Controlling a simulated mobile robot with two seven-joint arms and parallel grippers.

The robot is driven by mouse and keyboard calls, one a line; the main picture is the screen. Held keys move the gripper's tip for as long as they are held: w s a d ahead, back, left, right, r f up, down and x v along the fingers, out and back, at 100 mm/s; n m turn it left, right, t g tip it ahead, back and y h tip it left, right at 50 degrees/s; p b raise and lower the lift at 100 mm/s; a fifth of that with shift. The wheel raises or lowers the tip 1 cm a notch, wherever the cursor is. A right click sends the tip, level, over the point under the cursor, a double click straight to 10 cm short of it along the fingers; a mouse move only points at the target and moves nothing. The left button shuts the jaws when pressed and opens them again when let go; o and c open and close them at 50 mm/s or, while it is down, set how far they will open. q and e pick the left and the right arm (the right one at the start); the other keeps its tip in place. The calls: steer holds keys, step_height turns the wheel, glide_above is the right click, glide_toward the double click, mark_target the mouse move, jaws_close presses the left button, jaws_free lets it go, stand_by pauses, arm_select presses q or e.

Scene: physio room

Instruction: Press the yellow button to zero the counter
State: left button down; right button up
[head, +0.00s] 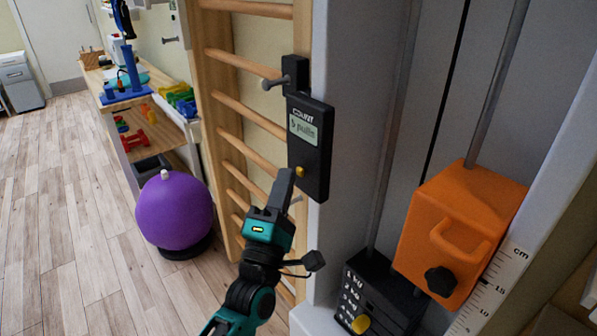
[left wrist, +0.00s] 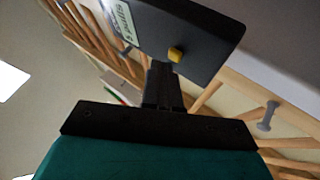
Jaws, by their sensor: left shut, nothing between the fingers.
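The counter (head: 310,148) is a black box marked COUNT on the machine's grey upright. Its small display (head: 303,131) shows a reading in pulls. The yellow button (head: 300,171) sits low on the counter's face. My left gripper (head: 285,175) is shut and empty, its fingertips just left of and below the button. In the left wrist view the button (left wrist: 175,54) shows just above and right of my fingertips (left wrist: 162,70). They look close to the counter's face, but I cannot tell whether they touch it. My right gripper is not in view.
An orange weight block (head: 458,225) with a handle and black knob sits on rods at right, above the black weight stack (head: 375,290). Wooden wall bars (head: 245,110) stand behind the counter. A purple ball (head: 175,212) rests on the floor, left of my gripper.

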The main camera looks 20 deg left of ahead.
arm_select(q)
steer(key=shift+w+d, duration=0.25)
steer(key=shift+w, duration=0.15)
stand_by(0.4)
stand_by(0.4)
steer(key=shift+s+a, duration=0.45)
steer(key=shift+s, duration=0.35)
steer(key=s+a, duration=0.1)
steer(key=s+p, duration=0.1)
steer(key=s, duration=0.1)
steer(key=s+a, duration=0.1)
steer(key=shift+s+a+p, duration=0.15)
steer(key=shift+a+p, duration=0.15)
stand_by(0.5)
